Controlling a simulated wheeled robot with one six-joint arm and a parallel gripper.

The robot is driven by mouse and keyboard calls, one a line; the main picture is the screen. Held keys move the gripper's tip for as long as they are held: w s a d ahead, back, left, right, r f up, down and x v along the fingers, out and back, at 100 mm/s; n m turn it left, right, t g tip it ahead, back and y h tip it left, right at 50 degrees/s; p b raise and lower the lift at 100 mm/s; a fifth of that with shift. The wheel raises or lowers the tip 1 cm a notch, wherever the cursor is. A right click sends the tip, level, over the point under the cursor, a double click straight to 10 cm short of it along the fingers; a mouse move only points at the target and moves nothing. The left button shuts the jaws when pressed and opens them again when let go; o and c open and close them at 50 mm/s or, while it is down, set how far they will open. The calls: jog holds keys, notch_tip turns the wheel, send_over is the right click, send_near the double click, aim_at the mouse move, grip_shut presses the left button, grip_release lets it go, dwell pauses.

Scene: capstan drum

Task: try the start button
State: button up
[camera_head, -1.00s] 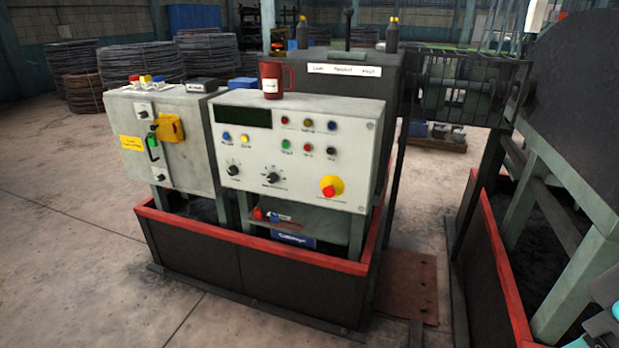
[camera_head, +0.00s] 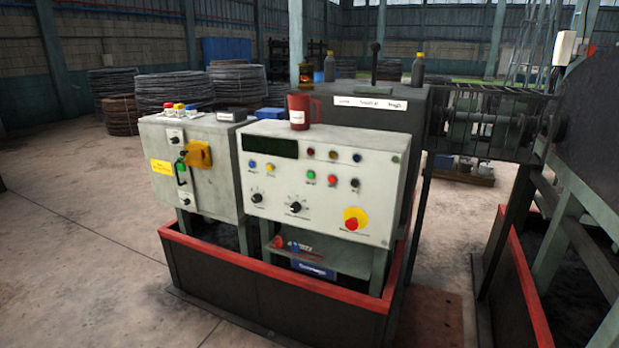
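The control panel (camera_head: 330,212) is a pale sloped box with a dark display (camera_head: 270,147) at its upper left. A green button (camera_head: 311,175) sits in its lower button row, left of a red button (camera_head: 332,178) and a dark button (camera_head: 354,183). Their labels are too small to read, so I cannot confirm which is start. A red mushroom button on a yellow base (camera_head: 354,220) is at the panel's lower right. Two dark knobs sit lower left, under a blue and a yellow button. My gripper is not in view.
A grey switch box (camera_head: 215,135) with a yellow rotary switch (camera_head: 198,154) stands left of the panel. A red mug (camera_head: 299,110) stands on the panel's top. A red-rimmed dark guard (camera_head: 270,293) surrounds the base. Open floor lies left and in front.

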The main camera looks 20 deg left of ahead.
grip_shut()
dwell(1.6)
